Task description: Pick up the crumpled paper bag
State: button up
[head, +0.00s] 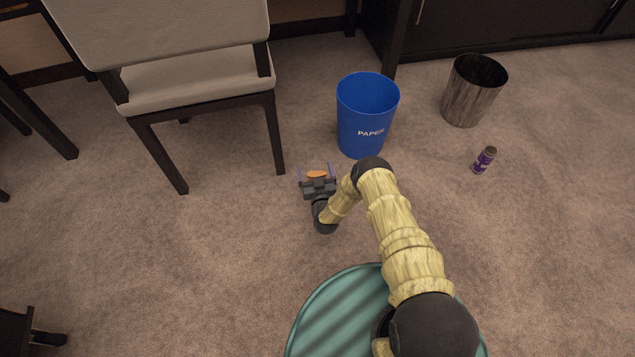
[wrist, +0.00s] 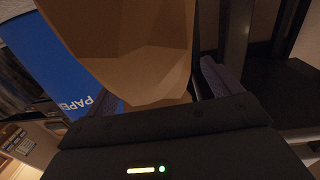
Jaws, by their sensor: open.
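The crumpled paper bag (head: 317,174) is a small orange-brown shape on the carpet, in front of the blue paper bin. In the wrist view the bag (wrist: 135,45) is large, brown and faceted, and fills the upper middle. My gripper (head: 318,169) is open, with one finger on each side of the bag in the head view. In the wrist view the bag lies in front of the gripper body, with the right finger (wrist: 214,76) beside it. I cannot tell whether the fingers touch the bag. Its lower part is hidden by the gripper.
The blue bin (head: 362,115) marked PAPER stands just beyond, to the right. A chair (head: 190,95) stands to the left, one leg near my gripper. A dark woodgrain bin (head: 472,92) and a purple can (head: 484,160) are further right.

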jog(key=shift+s, duration=0.2)
jog(key=shift+d, duration=0.5)
jog(key=shift+c, duration=1.2)
jog(key=shift+s, duration=0.1)
jog(key=c, duration=1)
jog(key=shift+a, duration=0.25)
jog(key=shift+c, duration=0.2)
